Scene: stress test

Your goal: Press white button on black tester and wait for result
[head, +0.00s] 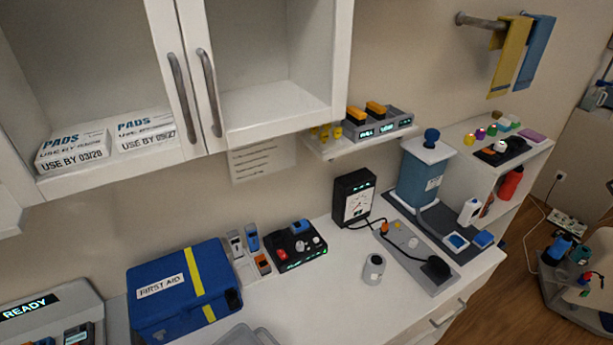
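A low black device (287,262) sits on the white counter in the middle, beside the blue first aid case. On its top are a red button (282,255), pale round knobs (301,246) and a blue piece (299,227); green lit text on its front edge is too small to read. A taller black meter (343,207) with a white dial face (358,206) stands to its right, with a cable to a grey board (420,262). I cannot tell for certain which black device is the tester. Neither of my grippers shows in the head view.
A blue first aid case (160,306), a white cylinder (374,270) and a blue canister (419,180) stand on the counter. Clear counter (325,300) lies in front of the black device.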

